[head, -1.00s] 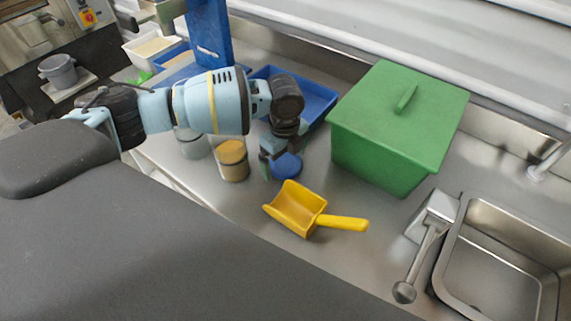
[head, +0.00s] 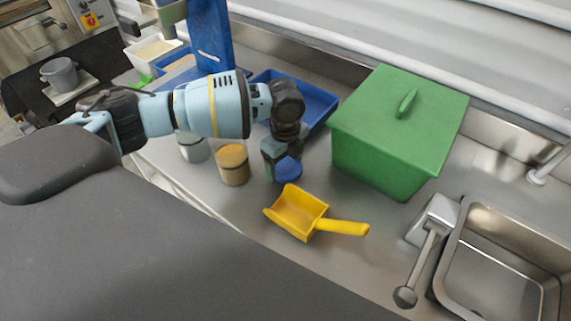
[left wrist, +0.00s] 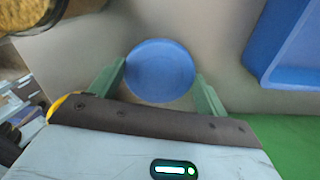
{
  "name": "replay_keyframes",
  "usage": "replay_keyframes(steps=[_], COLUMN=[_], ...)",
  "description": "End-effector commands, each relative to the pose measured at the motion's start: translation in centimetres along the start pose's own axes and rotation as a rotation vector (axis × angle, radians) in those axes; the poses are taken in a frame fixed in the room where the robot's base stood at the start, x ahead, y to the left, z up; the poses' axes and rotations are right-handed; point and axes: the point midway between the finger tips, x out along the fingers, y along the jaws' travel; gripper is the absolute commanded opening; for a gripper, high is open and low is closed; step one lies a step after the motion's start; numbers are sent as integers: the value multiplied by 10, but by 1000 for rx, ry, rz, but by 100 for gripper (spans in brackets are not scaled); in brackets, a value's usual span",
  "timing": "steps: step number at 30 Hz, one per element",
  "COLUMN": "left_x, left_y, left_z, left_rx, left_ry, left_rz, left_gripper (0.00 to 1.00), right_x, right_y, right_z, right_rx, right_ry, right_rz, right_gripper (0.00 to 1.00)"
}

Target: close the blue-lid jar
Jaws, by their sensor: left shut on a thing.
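A round blue lid (head: 289,170) is between the fingers of my left gripper (head: 281,169), which is shut on it. In the left wrist view the blue lid (left wrist: 160,71) sits between the two green fingertips (left wrist: 160,76). I cannot tell whether it touches the counter. A jar with tan contents (head: 233,167) stands just left of the gripper; a jar edge (left wrist: 30,14) shows at the top left of the left wrist view. A second, pale jar (head: 194,149) stands further left, partly hidden by my arm. My right gripper is not in view.
A yellow scoop (head: 298,211) lies in front of the gripper. A green lidded box (head: 395,135) stands to the right, and a blue tray (head: 318,99) behind. A sink (head: 500,260) with a lever tap (head: 429,250) is at the far right.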

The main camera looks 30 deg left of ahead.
Motion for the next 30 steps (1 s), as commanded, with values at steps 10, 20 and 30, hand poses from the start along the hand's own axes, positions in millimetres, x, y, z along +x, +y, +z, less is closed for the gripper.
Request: replay_keyframes(steps=[10, 20, 30], left_x=[-59, -96, -98], left_y=[-1, 0, 0], left_z=[0, 0, 0], left_rx=[0, 0, 0], left_ry=[0, 0, 0], left_rz=[-5, -1, 0], left_gripper=[55, 55, 55], right_x=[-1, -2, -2], right_y=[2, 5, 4], right_z=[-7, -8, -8], right_rx=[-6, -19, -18], right_ry=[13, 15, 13], right_rz=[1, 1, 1], right_gripper=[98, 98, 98])
